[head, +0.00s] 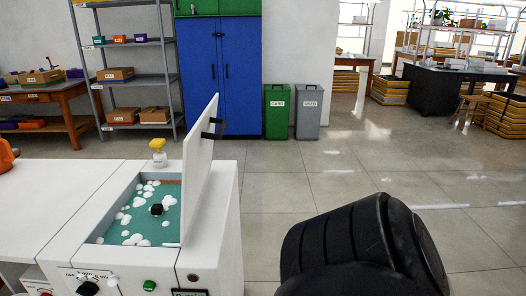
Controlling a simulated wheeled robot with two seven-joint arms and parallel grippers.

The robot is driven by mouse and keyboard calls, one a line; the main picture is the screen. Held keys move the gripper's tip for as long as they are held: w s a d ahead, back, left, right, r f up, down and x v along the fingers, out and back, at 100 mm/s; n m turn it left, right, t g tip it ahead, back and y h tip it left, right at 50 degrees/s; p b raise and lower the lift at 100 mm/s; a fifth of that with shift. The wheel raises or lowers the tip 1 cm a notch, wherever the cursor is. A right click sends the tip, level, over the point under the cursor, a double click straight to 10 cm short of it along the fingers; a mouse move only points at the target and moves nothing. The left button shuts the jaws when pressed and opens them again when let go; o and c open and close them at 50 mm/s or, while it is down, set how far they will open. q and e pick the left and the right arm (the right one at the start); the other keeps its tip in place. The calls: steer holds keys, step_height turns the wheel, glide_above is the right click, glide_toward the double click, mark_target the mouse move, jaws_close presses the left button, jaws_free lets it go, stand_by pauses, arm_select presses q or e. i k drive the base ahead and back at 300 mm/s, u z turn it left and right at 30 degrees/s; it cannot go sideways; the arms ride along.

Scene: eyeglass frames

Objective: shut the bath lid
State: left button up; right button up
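The bath (112,207) is an open basin in a white cabinet at the lower left, holding green liquid with white foam patches. A dark object (156,209) shows in the middle of the liquid. The bath lid (201,165) is a white panel standing open, nearly upright, along the bath's right side. A black handle (217,128) sticks out from the lid's right face near the top. A large black rounded part of my own arm fills the lower right, apart from the lid. Neither gripper's fingers are in view.
A yellow-topped bottle (159,158) stands just behind the bath. A white worktop (50,200) adjoins it on the left. The cabinet front has knobs and a green button (149,285). Green (277,112) and grey bins (309,112) stand farther back.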

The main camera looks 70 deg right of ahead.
mark_target(198, 148)
steer(key=z, duration=1.85)
steer(key=i, duration=0.5)
steer(key=u, duration=0.05)
steer(key=k, duration=1.25)
steer(key=z, duration=0.65)
steer(key=i, duration=1.35)
steer(key=u, duration=0.65)
